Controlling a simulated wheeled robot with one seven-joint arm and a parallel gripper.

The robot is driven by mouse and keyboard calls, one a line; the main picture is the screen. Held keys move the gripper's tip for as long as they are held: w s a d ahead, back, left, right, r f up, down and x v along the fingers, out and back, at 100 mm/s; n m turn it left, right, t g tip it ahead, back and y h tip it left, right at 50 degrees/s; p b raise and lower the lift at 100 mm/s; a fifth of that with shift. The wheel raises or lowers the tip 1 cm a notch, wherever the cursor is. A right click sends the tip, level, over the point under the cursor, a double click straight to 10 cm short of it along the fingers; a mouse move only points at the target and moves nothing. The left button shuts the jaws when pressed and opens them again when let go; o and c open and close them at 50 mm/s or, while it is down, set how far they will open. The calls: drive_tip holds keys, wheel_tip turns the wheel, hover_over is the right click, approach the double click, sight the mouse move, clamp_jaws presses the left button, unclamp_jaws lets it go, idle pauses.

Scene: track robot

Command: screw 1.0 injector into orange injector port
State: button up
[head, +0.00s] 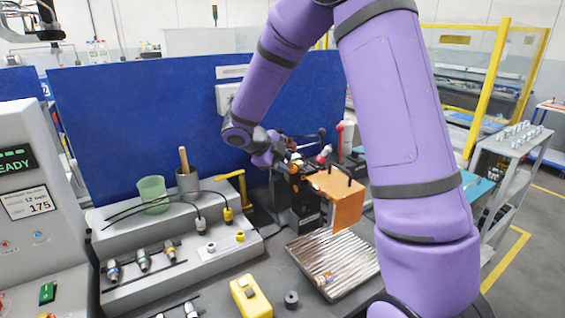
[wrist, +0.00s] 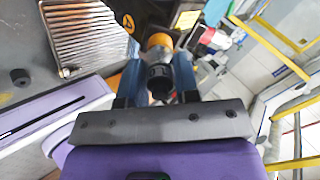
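My gripper (wrist: 160,72) has two blue fingers on either side of a black cylindrical injector (wrist: 160,80) and appears shut on it. An orange ring (wrist: 158,41) lies at the injector's far end; I cannot tell whether it is the port or a collar, nor whether the threads are engaged. In the head view my gripper (head: 284,154) is at the dark machine (head: 292,205), above and left of its orange block (head: 340,198). The injector's label is not readable.
A ribbed metal tray (head: 345,258) with a small part (head: 325,279) on it is below the orange block. Several injectors (head: 143,261) stand in the grey rack at left. A yellow block (head: 250,297) and a black ring (head: 291,298) are on the bench. A blue panel (head: 140,110) stands behind.

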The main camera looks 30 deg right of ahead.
clamp_jaws()
drive_tip(key=m, duration=1)
drive_tip(key=shift+m, duration=1.1)
drive_tip(key=shift+m, duration=1.2)
drive_tip(key=m, duration=0.4)
drive_tip(key=shift+m, duration=0.3)
drive_tip(key=m, duration=0.3)
drive_tip(key=shift+m, duration=1)
